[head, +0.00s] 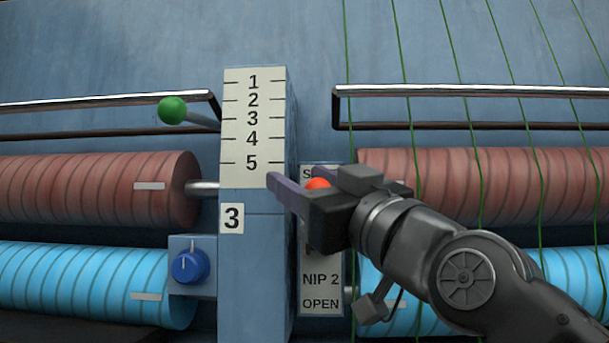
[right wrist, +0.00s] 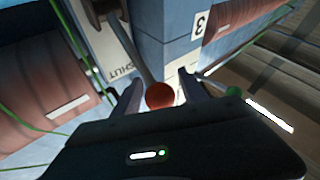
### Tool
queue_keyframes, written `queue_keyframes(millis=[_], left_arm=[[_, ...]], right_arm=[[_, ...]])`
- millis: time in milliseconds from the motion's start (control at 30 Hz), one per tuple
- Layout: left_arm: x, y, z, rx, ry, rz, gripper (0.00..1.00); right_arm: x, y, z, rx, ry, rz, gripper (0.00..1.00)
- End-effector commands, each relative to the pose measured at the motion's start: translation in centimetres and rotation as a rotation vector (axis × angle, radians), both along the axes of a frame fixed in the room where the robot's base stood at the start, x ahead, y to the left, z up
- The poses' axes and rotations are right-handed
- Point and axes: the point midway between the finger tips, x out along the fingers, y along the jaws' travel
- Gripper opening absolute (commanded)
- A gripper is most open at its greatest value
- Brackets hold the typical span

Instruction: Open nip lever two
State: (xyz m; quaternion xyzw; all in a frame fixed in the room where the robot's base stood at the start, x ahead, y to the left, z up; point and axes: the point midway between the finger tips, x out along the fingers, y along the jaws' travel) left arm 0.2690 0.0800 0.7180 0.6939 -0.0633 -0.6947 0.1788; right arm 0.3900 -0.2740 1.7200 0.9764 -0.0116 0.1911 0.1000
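The nip 2 lever ends in a red-orange ball knob (head: 318,183), which shows near the top of the label plate (head: 321,292) marked NIP 2, with OPEN at its foot. In the right wrist view the knob (right wrist: 160,95) sits between the two fingers, with a narrow gap on each side, and the lever's rod runs up behind it near the word SHUT. My right gripper (head: 297,192) is open around the knob, coming in from the right. Its body hides part of the plate in the head view. My left gripper is out of view.
A blue post (head: 252,270) with a 1 to 5 scale and a 3 stands left of the plate. A green-knobbed lever (head: 172,110) and a blue dial (head: 189,266) are left of it. Red rollers (head: 95,190), blue rollers (head: 85,285), rails and green threads surround it.

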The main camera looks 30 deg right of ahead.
Motion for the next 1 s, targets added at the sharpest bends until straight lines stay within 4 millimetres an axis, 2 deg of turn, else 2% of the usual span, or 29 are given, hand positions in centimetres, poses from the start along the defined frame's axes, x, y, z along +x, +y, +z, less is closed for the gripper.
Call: queue_keyframes(millis=[67,600,1000], left_arm=[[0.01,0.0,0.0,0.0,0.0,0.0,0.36],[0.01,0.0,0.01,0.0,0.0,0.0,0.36],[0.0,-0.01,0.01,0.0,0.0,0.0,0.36]], right_arm=[[-0.01,0.0,0.01,0.0,0.0,0.0,0.43],[-0.04,-0.01,0.02,0.0,0.0,0.0,0.0],[-0.04,-0.02,0.03,0.0,-0.001,-0.001,0.0]])
